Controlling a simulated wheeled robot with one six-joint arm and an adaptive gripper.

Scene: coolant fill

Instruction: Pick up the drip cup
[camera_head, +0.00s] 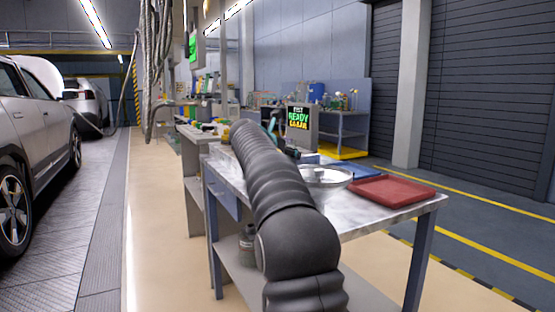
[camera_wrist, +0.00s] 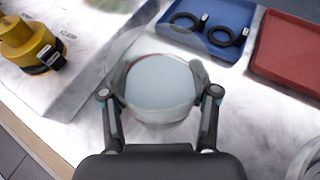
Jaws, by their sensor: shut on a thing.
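The drip cup (camera_wrist: 160,88) is a round, clear-walled cup with a pale blue-grey inside, seen from above in the wrist view. My gripper (camera_wrist: 160,76) is shut on it, with one finger against its left side and one against its right. The cup looks upright. I cannot tell whether its base touches the pale marbled tabletop (camera_wrist: 75,130). In the head view my arm hides the gripper and the cup.
In the wrist view, a blue tray (camera_wrist: 243,58) with two black rings lies behind the cup, and a red tray (camera_wrist: 290,62) to the right. A yellow-and-black object (camera_wrist: 28,42) stands at left. A silver dish (camera_head: 327,177) sits on the table beside my arm.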

